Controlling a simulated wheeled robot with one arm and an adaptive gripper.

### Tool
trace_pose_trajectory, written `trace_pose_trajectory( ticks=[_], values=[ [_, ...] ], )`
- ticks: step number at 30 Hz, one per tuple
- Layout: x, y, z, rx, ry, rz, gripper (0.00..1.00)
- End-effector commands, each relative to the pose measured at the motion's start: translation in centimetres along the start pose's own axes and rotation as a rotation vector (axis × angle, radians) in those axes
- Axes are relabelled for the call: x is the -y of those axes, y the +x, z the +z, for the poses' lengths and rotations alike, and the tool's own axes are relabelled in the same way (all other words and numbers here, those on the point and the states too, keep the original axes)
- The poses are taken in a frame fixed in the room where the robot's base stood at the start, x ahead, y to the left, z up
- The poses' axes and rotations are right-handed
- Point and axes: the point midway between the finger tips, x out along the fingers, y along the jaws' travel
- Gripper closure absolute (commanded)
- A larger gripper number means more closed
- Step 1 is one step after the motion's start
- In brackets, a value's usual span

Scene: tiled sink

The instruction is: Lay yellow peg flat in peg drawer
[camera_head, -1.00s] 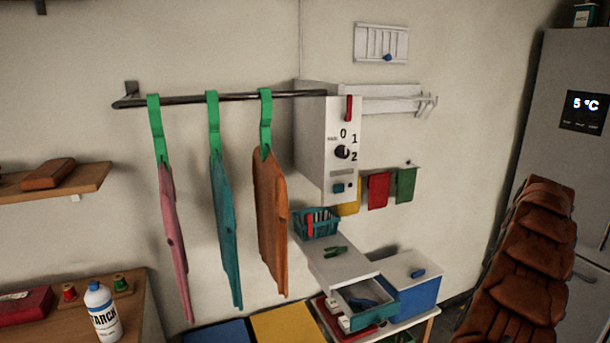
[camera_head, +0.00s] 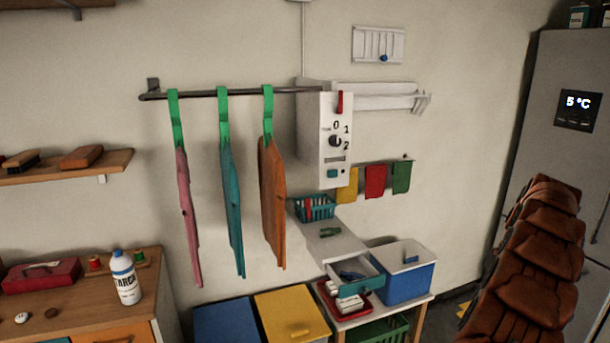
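A small yellow oblong (camera_head: 300,331) lies on the yellow panel at the lower edge; I cannot tell whether it is the yellow peg or a handle. No other yellow peg can be made out. The teal-fronted drawer (camera_head: 366,283) under the white ledge stands pulled out, with a blue item (camera_head: 351,275) inside. It looks like the peg drawer. A green peg (camera_head: 330,232) lies on the white ledge (camera_head: 340,247) above. My gripper is out of view.
A teal basket (camera_head: 314,207) stands on the ledge's back end. A red tray (camera_head: 343,311) with white items is below the drawer, beside a blue bin (camera_head: 407,285). Garments hang from a rail (camera_head: 240,93) at left. A bottle (camera_head: 126,279) stands on the cabinet.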

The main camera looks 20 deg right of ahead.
Motion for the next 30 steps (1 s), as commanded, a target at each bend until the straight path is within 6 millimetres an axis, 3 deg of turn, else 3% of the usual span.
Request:
trace_pose_trajectory(
  ticks=[8, 13, 30],
  values=[
    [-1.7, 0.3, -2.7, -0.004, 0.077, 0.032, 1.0],
    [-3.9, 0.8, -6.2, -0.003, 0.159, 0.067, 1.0],
    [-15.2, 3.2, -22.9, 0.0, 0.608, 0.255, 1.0]
  ],
)
